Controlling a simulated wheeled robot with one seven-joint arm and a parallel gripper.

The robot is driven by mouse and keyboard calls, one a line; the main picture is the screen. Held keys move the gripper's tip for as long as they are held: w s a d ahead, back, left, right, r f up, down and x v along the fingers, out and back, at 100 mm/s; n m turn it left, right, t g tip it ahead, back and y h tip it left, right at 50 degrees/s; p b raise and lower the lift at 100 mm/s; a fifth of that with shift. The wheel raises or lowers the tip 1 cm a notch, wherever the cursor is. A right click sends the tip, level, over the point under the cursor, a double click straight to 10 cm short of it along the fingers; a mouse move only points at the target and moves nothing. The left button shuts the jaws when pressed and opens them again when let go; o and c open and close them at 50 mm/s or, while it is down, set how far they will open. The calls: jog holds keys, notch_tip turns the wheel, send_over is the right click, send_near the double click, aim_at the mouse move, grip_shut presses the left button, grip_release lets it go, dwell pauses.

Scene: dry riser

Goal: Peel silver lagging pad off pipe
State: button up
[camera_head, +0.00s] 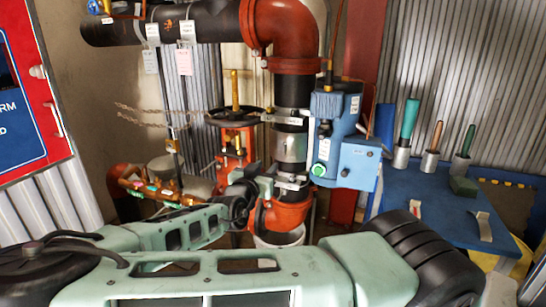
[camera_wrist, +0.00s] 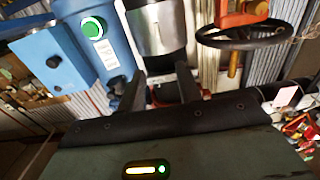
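The silver lagging pad (camera_head: 291,148) wraps the dark vertical pipe (camera_head: 292,91) below the red elbow, beside the blue unit. In the wrist view the pad (camera_wrist: 155,28) is a shiny silver band at the top middle, partly cut off by the frame. My gripper (camera_head: 272,185) is at the pipe just below the pad in the head view. In the wrist view its two dark fingers (camera_wrist: 160,88) stand apart, one on each side of the pipe line, with the pad beyond their tips. Nothing is seen clamped between them. I cannot tell whether a finger touches the pipe.
The blue unit (camera_head: 335,125) with a green button is close on the right of the pipe. A black handwheel (camera_head: 236,116) on a red valve is close on the left. A blue table (camera_head: 440,210) with several handled tools stands at right. A white bucket (camera_head: 279,240) is below the pipe.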

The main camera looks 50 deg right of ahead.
aim_at(284, 147)
jog(key=p+x, duration=0.1)
jog(key=x, duration=1.4)
jog(key=shift+d+p, duration=0.1)
jog(key=shift+p, duration=0.25)
jog(key=shift+s, duration=0.1)
grip_shut()
jog(key=c, duration=0.6)
grip_release()
grip_shut()
jog(key=shift+f, duration=0.1)
jog(key=b+v, duration=0.1)
jog(key=v, duration=0.8)
